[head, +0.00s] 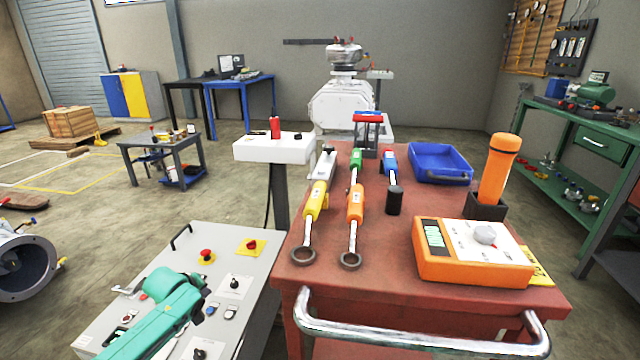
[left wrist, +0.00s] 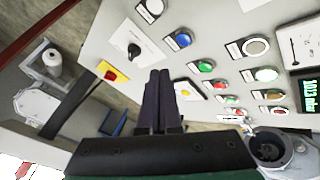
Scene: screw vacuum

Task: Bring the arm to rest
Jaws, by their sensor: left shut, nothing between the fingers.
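My left arm (head: 165,310), teal, reaches in from the bottom left of the head view, over the grey control panel (head: 222,235). In the left wrist view my left gripper (left wrist: 160,75) has its dark fingers together, with nothing between them. I cannot tell the exact gap between fingertips and panel. My right gripper is in neither view.
A red cart (head: 400,285) with a metal handle stands right of the panel, carrying wrenches, an orange meter (head: 470,250), a blue bin (head: 440,163) and an orange cylinder (head: 497,170). A white pedestal (head: 275,150) stands behind.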

